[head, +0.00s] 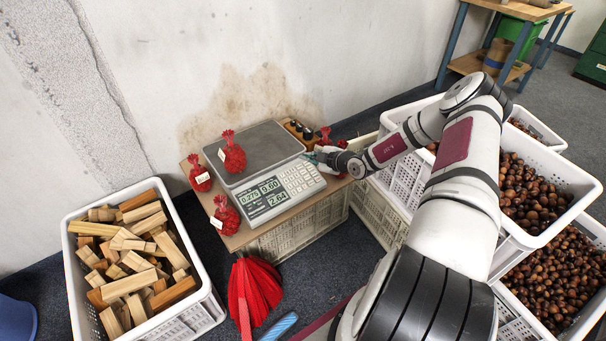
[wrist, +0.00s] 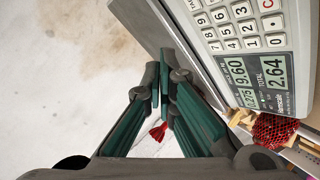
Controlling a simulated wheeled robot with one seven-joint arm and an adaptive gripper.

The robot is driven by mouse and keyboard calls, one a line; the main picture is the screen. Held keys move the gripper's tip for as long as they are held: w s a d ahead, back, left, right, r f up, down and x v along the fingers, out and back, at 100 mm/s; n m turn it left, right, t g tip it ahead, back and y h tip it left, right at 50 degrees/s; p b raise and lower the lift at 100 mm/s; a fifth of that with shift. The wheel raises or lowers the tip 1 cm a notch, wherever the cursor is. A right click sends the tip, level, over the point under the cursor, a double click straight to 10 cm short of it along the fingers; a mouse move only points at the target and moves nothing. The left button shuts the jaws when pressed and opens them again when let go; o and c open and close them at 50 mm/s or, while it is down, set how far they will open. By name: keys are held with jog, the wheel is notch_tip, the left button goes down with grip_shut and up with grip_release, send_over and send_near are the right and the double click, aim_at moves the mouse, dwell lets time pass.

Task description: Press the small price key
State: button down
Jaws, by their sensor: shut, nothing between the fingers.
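The scale (head: 266,206) stands on a wooden board with its grey keypad and display facing me. Its display (head: 264,190) reads 0.275, 9.60 and 2.64. The keypad (head: 298,178) also shows in the wrist view (wrist: 240,28), with number keys and a C key; I cannot make out which key is the small price key. My gripper (head: 314,157) is shut and empty at the keypad's right back edge in the head view. In the wrist view its fingertips (wrist: 161,72) are together, left of the keys. I cannot tell whether they touch the scale.
A red net bag (head: 234,158) lies on the scale's pan (head: 262,140); other tagged red bags (head: 226,216) stand around it. Dark weights (head: 300,130) sit behind. A crate of wood blocks (head: 205,308) is at left, chestnut crates (head: 533,240) at right.

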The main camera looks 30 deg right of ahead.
jog(key=b, duration=0.5)
send_over(303, 172)
jog(key=s, duration=0.2)
jog(key=f, duration=0.6)
jog(key=shift+s+a, duration=0.15)
jog(key=shift+a, duration=0.15)
jog(key=shift+w+f+b, duration=0.25)
jog(key=shift+f+b, duration=0.25)
jog(key=shift+f, duration=0.15)
jog(key=shift+w+f, duration=0.15)
jog(key=shift+f, duration=0.25)
jog(key=shift+w+f, duration=0.1)
jog(key=shift+f, duration=0.2)
dwell(0.3)
jog(key=shift+r, duration=0.1)
jog(key=shift+s+r+p, duration=0.25)
jog(key=shift+r+p, duration=0.35)
jog(key=shift+r, duration=0.05)
